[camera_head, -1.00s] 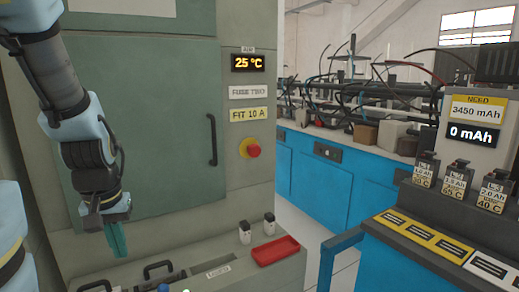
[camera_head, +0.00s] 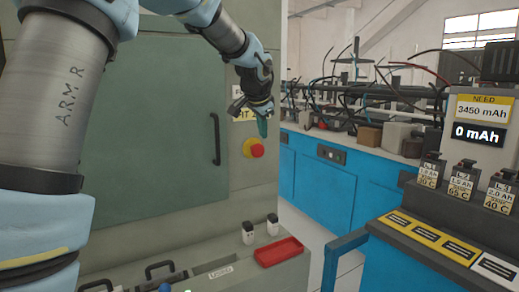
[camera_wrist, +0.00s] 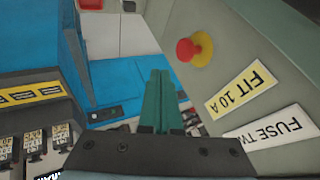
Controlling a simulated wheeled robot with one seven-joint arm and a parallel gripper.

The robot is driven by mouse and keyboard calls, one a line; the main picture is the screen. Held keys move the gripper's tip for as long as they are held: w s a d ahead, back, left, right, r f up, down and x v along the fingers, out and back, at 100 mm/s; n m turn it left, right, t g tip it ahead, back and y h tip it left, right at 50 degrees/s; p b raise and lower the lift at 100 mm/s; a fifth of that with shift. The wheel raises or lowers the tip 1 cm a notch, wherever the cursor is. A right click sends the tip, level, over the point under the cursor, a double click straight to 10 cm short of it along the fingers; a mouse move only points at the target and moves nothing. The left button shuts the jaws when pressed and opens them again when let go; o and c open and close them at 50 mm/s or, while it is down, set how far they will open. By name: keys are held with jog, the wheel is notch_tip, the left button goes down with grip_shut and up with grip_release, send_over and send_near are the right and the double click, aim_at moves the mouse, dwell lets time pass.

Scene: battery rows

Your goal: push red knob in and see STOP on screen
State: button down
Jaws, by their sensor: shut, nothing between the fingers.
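The red knob (camera_head: 257,150) sits on a yellow collar on the front of the grey-green cabinet, under the FIT 10 A label. In the wrist view the knob (camera_wrist: 186,51) stands out from the panel, up and right of my fingertips. My gripper (camera_head: 263,136) is shut and empty, with its green fingers pointing down just above the knob in the head view. In the wrist view the fingers (camera_wrist: 160,75) are side by side and apart from the knob. The small cabinet screen that read 25 °C is hidden behind my arm in the head view.
A cabinet door handle (camera_head: 216,139) stands left of the knob. A blue bench (camera_head: 325,180) with wiring is behind; a battery stand with a 0 mAh screen (camera_head: 479,134) is at right.

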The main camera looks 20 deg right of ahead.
aim_at(256, 147)
jog(key=w+d+f+p, duration=0.3)
jog(key=w+f+p, duration=0.2)
jog(key=w+f, duration=0.3)
jog(key=shift+w, duration=0.5)
jog(key=shift+w+a, duration=0.1)
jog(key=shift+w, duration=1)
